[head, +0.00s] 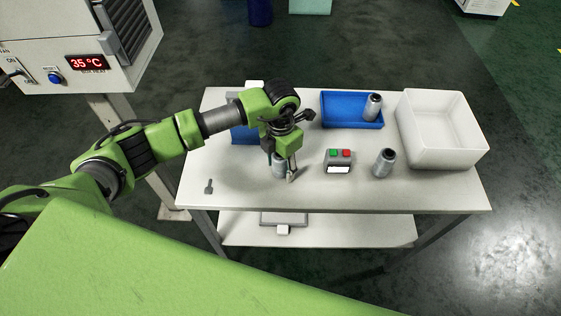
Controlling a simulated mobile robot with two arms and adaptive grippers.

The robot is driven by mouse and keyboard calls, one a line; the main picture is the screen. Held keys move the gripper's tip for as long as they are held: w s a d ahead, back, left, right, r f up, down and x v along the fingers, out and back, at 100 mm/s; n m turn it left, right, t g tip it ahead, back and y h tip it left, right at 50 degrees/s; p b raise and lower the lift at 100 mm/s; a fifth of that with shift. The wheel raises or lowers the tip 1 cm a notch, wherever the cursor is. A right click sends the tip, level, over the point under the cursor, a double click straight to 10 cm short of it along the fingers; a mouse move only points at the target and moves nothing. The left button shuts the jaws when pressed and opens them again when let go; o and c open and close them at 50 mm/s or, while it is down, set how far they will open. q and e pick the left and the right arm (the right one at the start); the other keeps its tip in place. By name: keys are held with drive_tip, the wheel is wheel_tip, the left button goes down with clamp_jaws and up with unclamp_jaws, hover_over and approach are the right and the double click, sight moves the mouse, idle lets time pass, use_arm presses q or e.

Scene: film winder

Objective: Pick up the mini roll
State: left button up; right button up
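My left gripper (282,172) points down over the left-middle part of the white table, with its fingers on either side of a small grey roll (278,166). The fingers partly hide this roll, and I cannot tell whether they press on it or stand open around it. A second grey roll (384,163) stands on the table to the right of the button box. A third grey roll (373,106) stands in the blue tray (342,109). My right gripper is not in view.
A white open bin (440,128) stands at the table's right end. A button box (339,160) with green and red buttons sits mid-table. A blue object (243,135) is partly behind my arm. The front right of the table (440,190) is clear.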

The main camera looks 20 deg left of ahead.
use_arm(q)
drive_tip(key=c, duration=0.8)
drive_tip(key=shift+r, duration=0.15)
